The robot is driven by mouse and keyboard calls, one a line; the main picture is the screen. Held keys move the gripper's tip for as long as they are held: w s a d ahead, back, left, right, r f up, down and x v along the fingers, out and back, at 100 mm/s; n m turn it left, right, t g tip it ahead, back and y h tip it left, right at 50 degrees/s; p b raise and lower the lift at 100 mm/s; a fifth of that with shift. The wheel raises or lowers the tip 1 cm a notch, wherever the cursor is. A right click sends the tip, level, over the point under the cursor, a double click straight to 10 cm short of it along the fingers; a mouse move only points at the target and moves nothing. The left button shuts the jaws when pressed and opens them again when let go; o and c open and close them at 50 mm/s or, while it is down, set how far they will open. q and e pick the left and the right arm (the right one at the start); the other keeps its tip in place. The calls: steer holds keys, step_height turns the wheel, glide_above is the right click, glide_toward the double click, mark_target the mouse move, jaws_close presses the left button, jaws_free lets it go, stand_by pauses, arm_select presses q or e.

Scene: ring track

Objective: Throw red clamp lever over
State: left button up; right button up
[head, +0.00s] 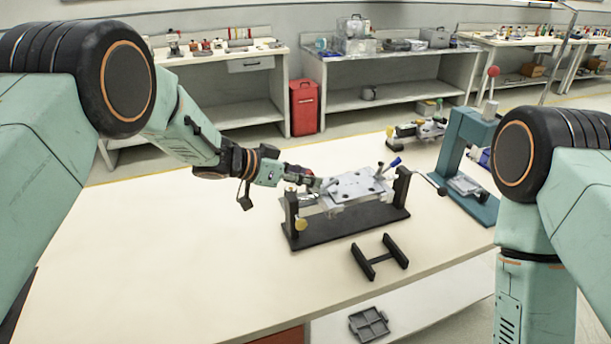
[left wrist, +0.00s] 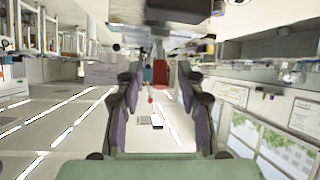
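The clamp fixture stands on the table in the head view, with a grey metal plate (head: 352,188) over a black base (head: 350,229). A blue-handled lever (head: 393,163) tilts up at the plate's far right. My right gripper is out of view.
A black H-shaped bracket (head: 380,258) lies in front of the fixture. A teal press (head: 462,150) with a red ball handle stands at the right. A small device (head: 418,131) is behind. The table's left part is clear. A red bin (head: 304,106) stands beyond the table.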

arm_select(q)
steer(key=v, duration=1.1)
steer(key=shift+a+r, duration=0.25)
steer(key=shift+a, duration=0.05)
steer(key=shift+s, duration=0.2)
